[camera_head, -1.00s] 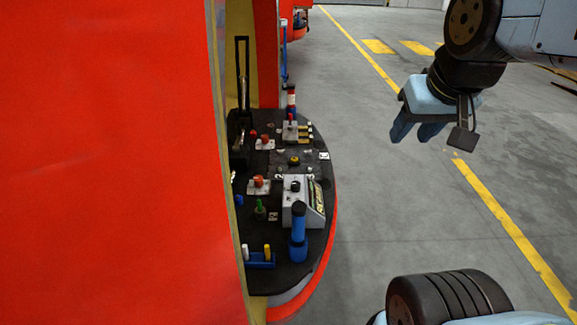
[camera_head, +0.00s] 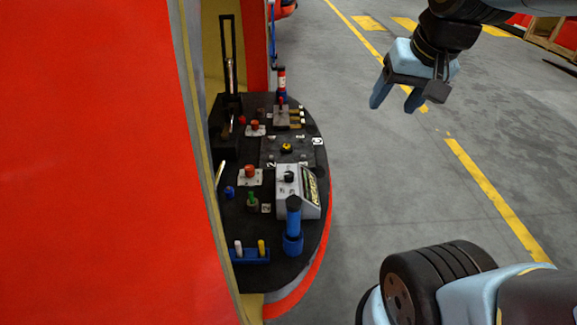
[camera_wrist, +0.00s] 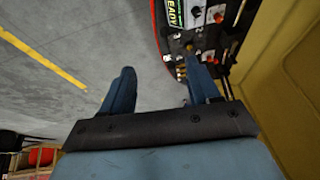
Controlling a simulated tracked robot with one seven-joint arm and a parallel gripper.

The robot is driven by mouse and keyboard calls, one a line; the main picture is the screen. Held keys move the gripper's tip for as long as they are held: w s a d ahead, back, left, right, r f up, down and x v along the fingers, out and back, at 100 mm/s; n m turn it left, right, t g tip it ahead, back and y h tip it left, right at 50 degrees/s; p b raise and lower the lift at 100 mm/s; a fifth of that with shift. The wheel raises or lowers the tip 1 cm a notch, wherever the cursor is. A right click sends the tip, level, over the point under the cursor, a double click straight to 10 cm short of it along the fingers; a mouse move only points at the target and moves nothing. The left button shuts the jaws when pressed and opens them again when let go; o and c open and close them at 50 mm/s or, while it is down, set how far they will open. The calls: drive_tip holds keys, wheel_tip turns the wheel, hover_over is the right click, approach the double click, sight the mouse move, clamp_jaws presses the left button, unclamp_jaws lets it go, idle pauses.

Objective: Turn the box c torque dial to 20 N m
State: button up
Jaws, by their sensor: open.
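A grey box (camera_head: 298,194) with a black round dial (camera_head: 289,177) on top and a sloped label panel stands on the right part of the dark console. I cannot read a scale or a box letter on it, so I cannot tell the dial's setting. My gripper (camera_head: 396,97) is open and empty, in the air to the right of the console and apart from it. In the wrist view my gripper (camera_wrist: 160,85) shows two spread blue fingers with floor between them. A panel lettered "READY" (camera_wrist: 175,12) is at the top edge there.
The dark console (camera_head: 290,255) also bears a blue cylinder (camera_head: 293,222), a blue holder (camera_head: 250,256) with a white and a yellow peg, red knobs, and a tall black lever frame (camera_head: 227,55). A red wall (camera_head: 90,160) fills the left. Open floor lies right.

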drive_tip(key=w+a+f+m+g+y, duration=0.15)
drive_tip(key=w+a+f, duration=0.25)
drive_tip(key=w, duration=0.4)
drive_tip(key=m+g+h, duration=0.3)
drive_tip(key=m, duration=0.4)
hover_over(289, 173)
wheel_tip(289, 173, down, 19)
drive_tip(key=shift+y, duration=0.25)
wheel_tip(289, 173, down, 14)
drive_tip(key=shift+d+r, duration=0.1)
drive_tip(key=shift+r, duration=0.15)
drive_tip(key=shift+c, duration=0.4)
drive_tip(key=c, duration=1)
drive_tip(key=shift+o, duration=0.2)
